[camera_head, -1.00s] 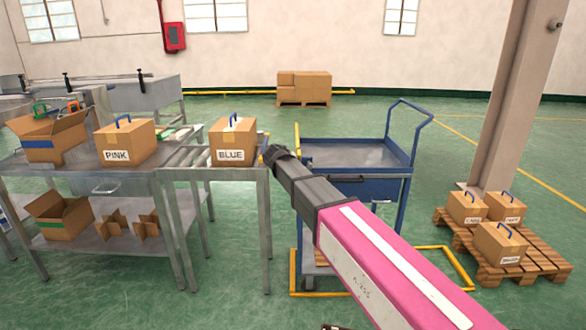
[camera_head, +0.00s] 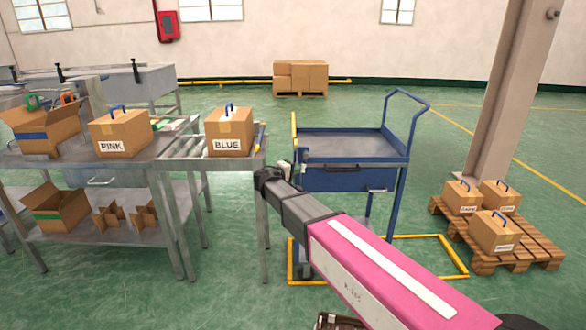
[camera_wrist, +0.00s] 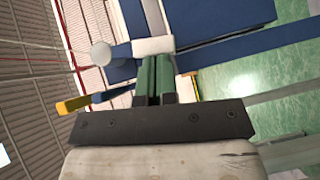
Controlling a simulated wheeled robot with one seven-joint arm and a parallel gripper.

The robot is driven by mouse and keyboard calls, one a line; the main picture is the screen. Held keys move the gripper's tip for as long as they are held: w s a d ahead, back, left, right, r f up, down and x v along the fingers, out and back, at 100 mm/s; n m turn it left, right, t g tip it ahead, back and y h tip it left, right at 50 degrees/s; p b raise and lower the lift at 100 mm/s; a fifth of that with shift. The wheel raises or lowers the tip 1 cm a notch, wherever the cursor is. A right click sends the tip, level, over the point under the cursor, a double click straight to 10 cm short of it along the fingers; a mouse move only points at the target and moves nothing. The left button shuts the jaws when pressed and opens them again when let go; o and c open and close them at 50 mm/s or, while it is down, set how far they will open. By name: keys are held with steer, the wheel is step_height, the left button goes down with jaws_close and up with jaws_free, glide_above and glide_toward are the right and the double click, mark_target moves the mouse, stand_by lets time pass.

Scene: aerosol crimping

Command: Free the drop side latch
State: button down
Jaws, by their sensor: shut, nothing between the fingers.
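The blue cart (camera_head: 345,178) stands right of the roller table, with a raised push handle and a drawer-like front panel. A yellow-topped upright (camera_head: 294,132) is at its left edge. My gripper (camera_head: 283,170) is at the cart's left side, mostly hidden by my own arm. In the wrist view my green fingers (camera_wrist: 155,82) are together and empty. A white block (camera_wrist: 153,46) lies right at their tips, with a round grey knob (camera_wrist: 100,54) to its left. They look like latch parts; whether the fingers touch them I cannot tell.
The roller table (camera_head: 185,160) carries the BLUE box (camera_head: 229,135) close to my arm. The PINK box (camera_head: 120,135) is farther left. A yellow floor frame (camera_head: 430,238) surrounds the cart's base. A pallet (camera_head: 535,248) with boxes stands by the pillar at right.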

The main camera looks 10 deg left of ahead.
steer(key=shift+d+f, duration=0.3)
steer(key=shift+d, duration=0.05)
steer(key=shift+w+d, duration=0.1)
steer(key=shift+d, duration=0.1)
stand_by(0.4)
steer(key=shift+f, duration=0.1)
